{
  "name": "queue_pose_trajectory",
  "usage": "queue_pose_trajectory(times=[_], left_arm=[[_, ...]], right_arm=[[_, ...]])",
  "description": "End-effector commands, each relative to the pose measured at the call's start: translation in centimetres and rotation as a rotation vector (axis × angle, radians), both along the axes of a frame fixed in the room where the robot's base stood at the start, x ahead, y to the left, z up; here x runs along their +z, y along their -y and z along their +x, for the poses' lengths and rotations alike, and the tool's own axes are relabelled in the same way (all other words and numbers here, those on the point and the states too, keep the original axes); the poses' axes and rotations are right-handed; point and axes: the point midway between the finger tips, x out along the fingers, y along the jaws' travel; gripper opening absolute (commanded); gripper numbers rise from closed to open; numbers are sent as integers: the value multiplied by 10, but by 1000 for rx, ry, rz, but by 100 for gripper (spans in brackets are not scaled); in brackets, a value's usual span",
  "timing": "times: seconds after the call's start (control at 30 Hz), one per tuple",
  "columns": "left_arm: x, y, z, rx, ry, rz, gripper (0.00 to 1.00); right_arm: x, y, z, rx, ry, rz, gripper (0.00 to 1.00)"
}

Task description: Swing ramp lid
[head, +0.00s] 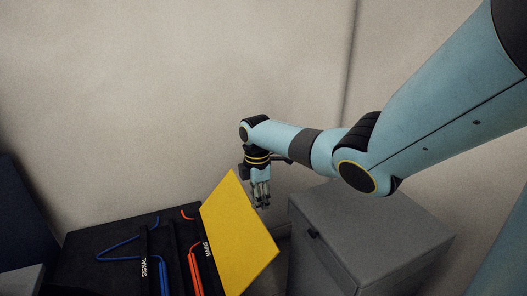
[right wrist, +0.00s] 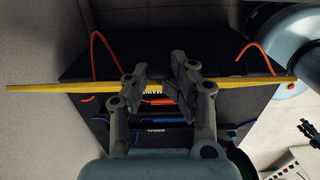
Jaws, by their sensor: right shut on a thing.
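The lid is a yellow panel (head: 239,233) that stands tilted up at the right end of a dark case in the head view. In the right wrist view the lid (right wrist: 60,88) shows edge-on as a thin yellow strip across the picture. My right gripper (head: 261,201) is at the lid's upper right edge in the head view. In the right wrist view the right gripper's fingers (right wrist: 160,88) are shut on the middle of the lid's edge.
The dark case (head: 120,239) holds blue tubes (head: 121,243) and orange tubes (head: 193,268) by printed labels. A grey box (head: 365,228) stands right of the lid. A pale wall (head: 150,90) rises behind. A dark blue object (head: 22,215) is at far left.

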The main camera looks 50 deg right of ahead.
Motion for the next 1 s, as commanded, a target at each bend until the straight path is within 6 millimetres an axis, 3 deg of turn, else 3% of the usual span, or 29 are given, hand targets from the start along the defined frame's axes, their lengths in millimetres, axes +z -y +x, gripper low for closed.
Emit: queue_pose_trajectory(times=[0.3,0.7,1.0], left_arm=[[21,0,5,0,9,0,40],[22,0,5,0,9,0,40],[34,0,8,0,14,0,40]], right_arm=[[22,-20,12,2,6,5,2],[23,-22,13,1,4,3,2],[36,-42,24,2,5,5,2]])
